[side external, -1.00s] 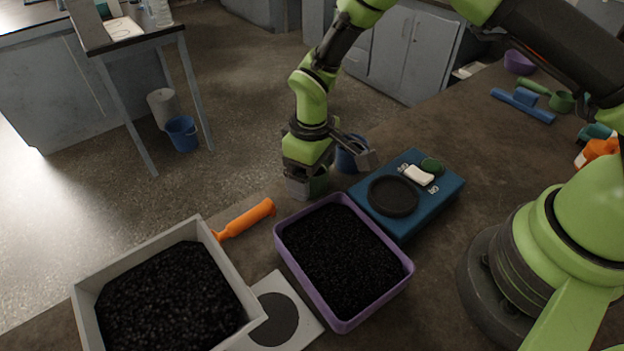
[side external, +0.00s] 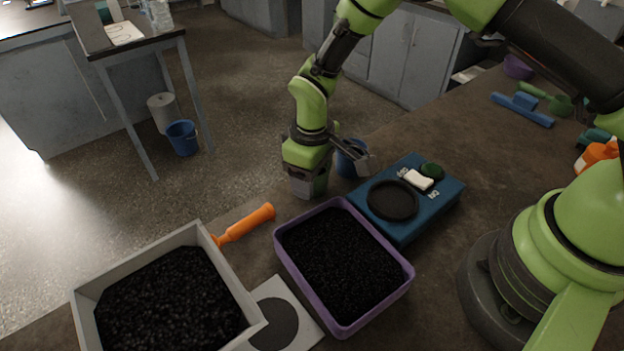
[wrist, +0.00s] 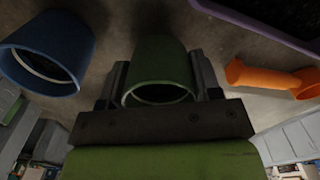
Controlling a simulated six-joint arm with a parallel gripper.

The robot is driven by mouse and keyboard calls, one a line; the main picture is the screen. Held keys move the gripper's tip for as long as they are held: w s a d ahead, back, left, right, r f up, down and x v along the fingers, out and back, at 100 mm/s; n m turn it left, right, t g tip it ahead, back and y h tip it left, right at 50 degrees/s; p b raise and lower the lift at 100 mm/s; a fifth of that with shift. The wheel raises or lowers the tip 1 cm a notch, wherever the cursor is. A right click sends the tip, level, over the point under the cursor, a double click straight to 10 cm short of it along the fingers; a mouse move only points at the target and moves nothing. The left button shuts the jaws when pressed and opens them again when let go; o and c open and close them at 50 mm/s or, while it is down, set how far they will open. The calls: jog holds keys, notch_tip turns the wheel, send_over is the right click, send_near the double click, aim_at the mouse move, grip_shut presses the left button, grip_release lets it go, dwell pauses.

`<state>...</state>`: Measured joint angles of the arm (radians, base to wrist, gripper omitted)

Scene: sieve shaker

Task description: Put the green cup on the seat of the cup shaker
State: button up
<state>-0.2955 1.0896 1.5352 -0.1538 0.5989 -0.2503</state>
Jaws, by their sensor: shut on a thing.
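The green cup (wrist: 160,65) is between my two fingers in the wrist view, its open rim towards the camera. My gripper (wrist: 160,85) is shut on it, with a finger against each side. In the side view my gripper (side external: 308,185) points down beside the far left corner of the purple tray, and its fingers mostly hide the cup. The cup shaker (side external: 425,212) is a blue box to the right of my gripper. Its round black seat (side external: 393,200) is empty.
A blue cup (side external: 348,160) stands close behind my gripper, left of it in the wrist view (wrist: 50,50). A purple tray (side external: 280,243) of black grains stands in front, with an orange-handled tool (side external: 245,222) to its left. A grey bin (side external: 230,270) is at lower left.

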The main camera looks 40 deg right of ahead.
notch_tip(320, 180, up, 8)
jog(key=s+d+r, duration=0.5)
jog(key=s+d, duration=0.1)
jog(key=s, duration=0.6)
send_over(392, 201)
notch_tip(392, 201, down, 5)
jog(key=shift+s, duration=0.1)
jog(key=shift+f, duration=2.3)
jog(key=shift+f, duration=0.1)
jog(key=o, duration=1)
jog(key=shift+c, duration=0.2)
